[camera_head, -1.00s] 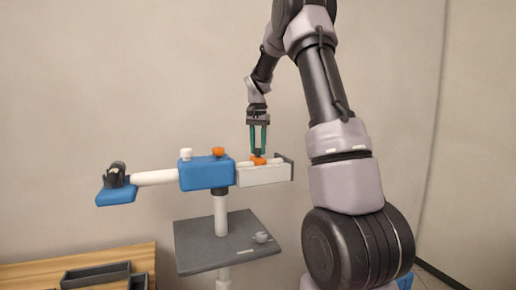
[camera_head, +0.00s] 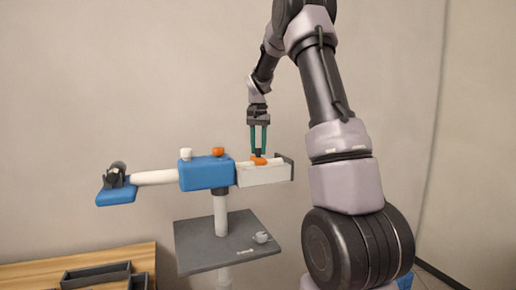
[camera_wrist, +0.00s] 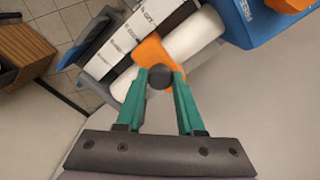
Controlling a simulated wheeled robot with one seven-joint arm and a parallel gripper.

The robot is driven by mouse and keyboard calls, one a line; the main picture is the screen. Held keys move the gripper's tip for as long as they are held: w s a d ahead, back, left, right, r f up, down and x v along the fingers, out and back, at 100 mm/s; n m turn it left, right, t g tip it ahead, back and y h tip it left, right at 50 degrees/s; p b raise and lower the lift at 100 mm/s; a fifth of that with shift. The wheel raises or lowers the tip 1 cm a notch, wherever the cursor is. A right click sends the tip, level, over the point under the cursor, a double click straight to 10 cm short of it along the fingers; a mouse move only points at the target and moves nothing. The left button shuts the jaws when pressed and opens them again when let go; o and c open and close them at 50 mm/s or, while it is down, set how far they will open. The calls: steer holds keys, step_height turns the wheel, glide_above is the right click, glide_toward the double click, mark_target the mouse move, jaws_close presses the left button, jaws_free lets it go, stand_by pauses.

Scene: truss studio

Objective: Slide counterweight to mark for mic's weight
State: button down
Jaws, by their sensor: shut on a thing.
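An orange counterweight (camera_head: 258,161) sits on the white bar at the right arm of the balance. In the wrist view the counterweight (camera_wrist: 150,50) lies around a white rod, with a dark round knob (camera_wrist: 160,77) on it. My gripper (camera_head: 258,153) points down from above, its green fingers shut on that knob. A white scale strip (camera_wrist: 122,41) with printed marks runs beside the rod; its small print is not legible. A dark mic (camera_head: 117,171) lies on the blue cradle (camera_head: 116,196) at the balance's left end.
The blue balance head (camera_head: 206,176) carries a white knob (camera_head: 187,154) and an orange knob (camera_head: 217,151). A dark end plate (camera_head: 287,168) closes the bar on the right. Below is a grey shelf (camera_head: 200,253) with small items. A wooden bench (camera_head: 35,272) with dark trays stands lower left.

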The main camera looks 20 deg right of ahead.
steer(key=d, duration=0.6)
steer(key=c, duration=0.5)
jaws_free()
step_height(320, 180, up, 11)
steer(key=shift+f, duration=0.15)
steer(key=shift+s+a, duration=0.1)
